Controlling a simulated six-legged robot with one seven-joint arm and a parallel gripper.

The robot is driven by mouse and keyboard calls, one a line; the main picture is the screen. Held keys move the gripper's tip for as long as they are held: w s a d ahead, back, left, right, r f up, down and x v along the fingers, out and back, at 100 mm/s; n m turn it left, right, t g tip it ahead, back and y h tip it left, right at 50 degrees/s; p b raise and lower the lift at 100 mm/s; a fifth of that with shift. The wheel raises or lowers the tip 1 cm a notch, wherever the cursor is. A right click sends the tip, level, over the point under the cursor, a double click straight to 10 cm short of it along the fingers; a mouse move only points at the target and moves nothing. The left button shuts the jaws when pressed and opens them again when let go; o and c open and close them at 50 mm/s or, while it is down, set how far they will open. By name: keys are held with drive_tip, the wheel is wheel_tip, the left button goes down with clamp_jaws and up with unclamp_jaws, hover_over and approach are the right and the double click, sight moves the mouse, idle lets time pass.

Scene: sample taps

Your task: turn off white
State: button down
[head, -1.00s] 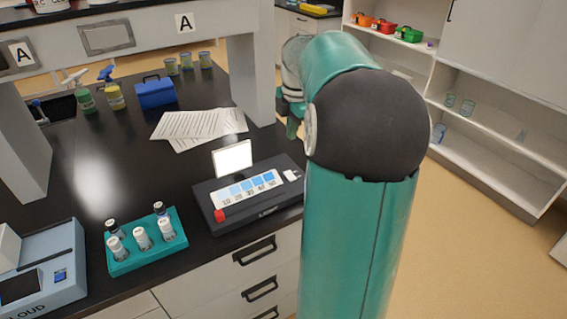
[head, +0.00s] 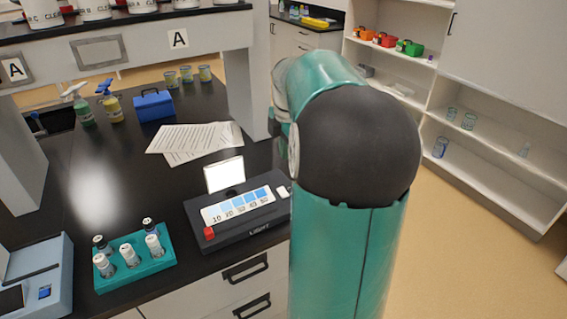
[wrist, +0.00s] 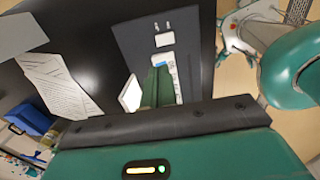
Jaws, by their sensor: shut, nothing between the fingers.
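A dark light box (head: 240,231) stands on the black bench, with a bright white upright panel (head: 224,175) behind it. A strip of blue numbered squares (head: 237,206) runs along its top. A red knob (head: 209,232) is at its left end and a small white switch (head: 282,192) at its right end. In the wrist view, my gripper (wrist: 158,75) is shut and empty, its fingers over the strip, with the white switch (wrist: 165,39) beyond the tips. I cannot tell whether the fingers touch the box. In the head view my arm hides the gripper.
A teal rack (head: 135,270) of vials stands left of the box, and a blue-grey instrument (head: 38,275) at far left. Papers (head: 195,140), a blue case (head: 154,104) and spray bottles lie farther back. A shelf post (head: 246,80) rises behind the box.

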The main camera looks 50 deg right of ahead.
sight(282, 190)
drive_tip(key=f, duration=0.4)
drive_tip(key=w+f, duration=0.1)
drive_tip(key=f, duration=0.8)
drive_tip(key=shift+w+d, duration=0.25)
drive_tip(key=shift+w+f, duration=0.1)
drive_tip(key=shift+f, duration=0.1)
drive_tip(key=shift+s, duration=0.2)
